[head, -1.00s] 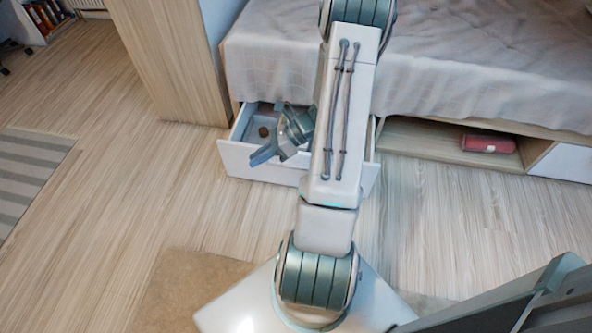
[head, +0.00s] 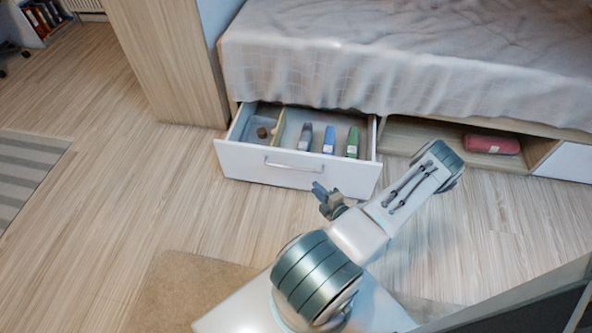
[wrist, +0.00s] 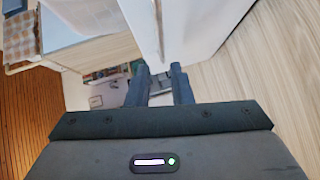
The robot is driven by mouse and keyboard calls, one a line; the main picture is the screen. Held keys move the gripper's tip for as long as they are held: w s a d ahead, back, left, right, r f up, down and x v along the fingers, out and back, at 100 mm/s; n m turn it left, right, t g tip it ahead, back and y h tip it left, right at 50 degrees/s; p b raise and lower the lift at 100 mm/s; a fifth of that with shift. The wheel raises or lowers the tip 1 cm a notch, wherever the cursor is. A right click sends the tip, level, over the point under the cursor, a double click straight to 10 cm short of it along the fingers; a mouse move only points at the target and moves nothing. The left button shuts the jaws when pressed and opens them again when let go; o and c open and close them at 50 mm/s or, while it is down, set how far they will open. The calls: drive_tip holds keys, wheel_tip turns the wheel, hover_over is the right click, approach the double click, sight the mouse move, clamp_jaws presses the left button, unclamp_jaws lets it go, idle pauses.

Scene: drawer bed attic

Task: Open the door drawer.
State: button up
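The white drawer (head: 240,165) under the bed is pulled out, with its front standing clear of the bed frame. Its metal bar handle (head: 290,166) shows on the front panel. Inside are a small brown round item (head: 262,132) in a left compartment and several bottle-like items (head: 328,140) to the right of a wooden divider. My gripper (head: 322,193) is in front of the drawer, right of and below the handle in the head view, apart from it. In the wrist view its two fingers (wrist: 160,80) have a gap between them, and nothing is held.
The bed (head: 400,60) with a pale blanket stands behind the drawer. A red case (head: 492,144) lies in the open compartment to the right. A wooden cabinet (head: 165,60) stands left of the bed. The floor (head: 130,180) left of the drawer is clear.

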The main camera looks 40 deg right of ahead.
sight(296, 168)
drive_tip(key=w+b, duration=0.1)
drive_tip(key=w, duration=0.3)
drive_tip(key=w+f+b, duration=0.1)
drive_tip(key=w+b, duration=0.1)
drive_tip(key=w, duration=0.3)
drive_tip(key=w+d+f+b, duration=0.1)
drive_tip(key=w, duration=0.3)
drive_tip(key=shift+w, duration=0.2)
clamp_jaws()
